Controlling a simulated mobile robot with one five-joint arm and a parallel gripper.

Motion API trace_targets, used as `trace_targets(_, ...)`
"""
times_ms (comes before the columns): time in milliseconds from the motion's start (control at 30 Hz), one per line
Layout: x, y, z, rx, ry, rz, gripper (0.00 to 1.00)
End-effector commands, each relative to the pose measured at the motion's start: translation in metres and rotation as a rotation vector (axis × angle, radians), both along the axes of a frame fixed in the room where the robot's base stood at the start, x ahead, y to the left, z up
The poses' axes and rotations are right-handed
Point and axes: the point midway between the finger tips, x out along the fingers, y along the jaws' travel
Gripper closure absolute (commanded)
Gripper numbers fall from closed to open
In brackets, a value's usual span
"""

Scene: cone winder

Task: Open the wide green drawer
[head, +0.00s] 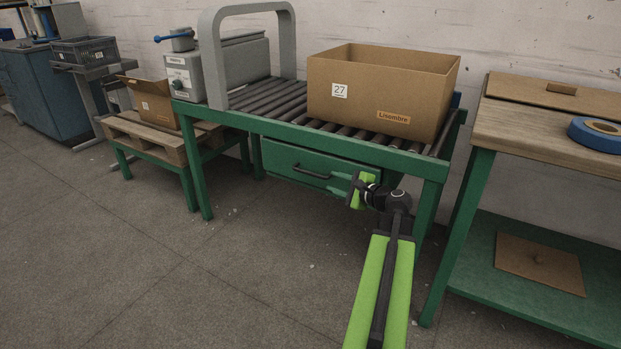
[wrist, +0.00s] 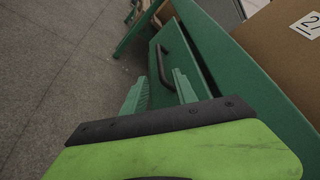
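The wide green drawer (head: 285,163) hangs under the green roller table and looks shut. Its dark bar handle (head: 311,172) is on the front face, and the handle also shows in the wrist view (wrist: 163,64). My gripper (head: 338,183) is just right of the handle in the head view. In the wrist view its two green fingers (wrist: 160,92) are spread apart, with the handle ahead of the gap between them. The gripper is open and holds nothing. My arm hides the right part of the drawer front in the head view.
A large cardboard box (head: 375,90) stands on the roller table (head: 270,128), behind and above my gripper. A workbench (head: 540,125) with a blue tape roll (head: 598,134) is at the right. A pallet stand (head: 150,135) is at the left. The floor in front is clear.

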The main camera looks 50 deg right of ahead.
Motion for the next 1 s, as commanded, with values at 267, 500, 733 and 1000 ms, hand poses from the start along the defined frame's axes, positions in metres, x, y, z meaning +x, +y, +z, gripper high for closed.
trace_targets(267, 0.072, -0.008, -0.019, 0.000, 0.001, 0.003, 0.66)
trace_targets(500, 0.116, -0.012, -0.027, 0.000, 0.000, 0.001, 0.66)
trace_targets(733, 0.128, -0.012, -0.029, -0.001, 0.001, 0.000, 0.66)
trace_targets(1000, 0.128, -0.012, -0.029, -0.001, 0.001, -0.001, 0.75)
